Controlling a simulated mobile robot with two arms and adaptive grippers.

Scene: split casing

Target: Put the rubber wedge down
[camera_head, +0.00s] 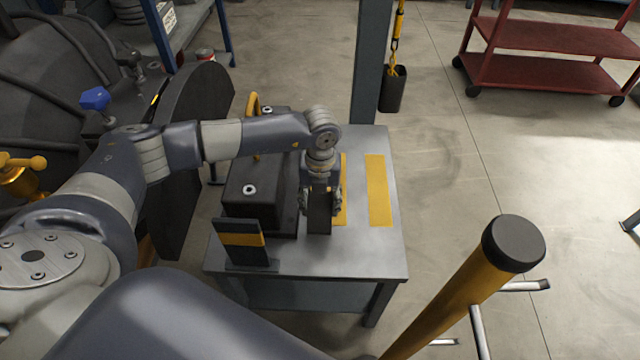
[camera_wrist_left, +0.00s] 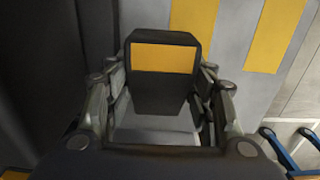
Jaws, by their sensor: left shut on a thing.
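My left gripper (camera_head: 320,203) is shut on a dark rubber wedge (camera_head: 319,219) above the grey table (camera_head: 370,255). In the left wrist view the wedge (camera_wrist_left: 165,92) sits between the two fingers of the gripper (camera_wrist_left: 163,100), and a yellow band crosses its far end. I cannot tell whether the wedge touches the tabletop. Two yellow strips mark the table: the nearer strip (camera_head: 343,190) is just right of the gripper and partly hidden by it, and the other strip (camera_head: 378,190) is bare. My right gripper is not in view.
A dark casing block (camera_head: 262,205) stands left of the gripper, close to it. Another dark piece with a yellow band (camera_head: 241,240) stands at the table's front left. A blue-grey post (camera_head: 371,60) rises behind the table. The tabletop's right side is clear.

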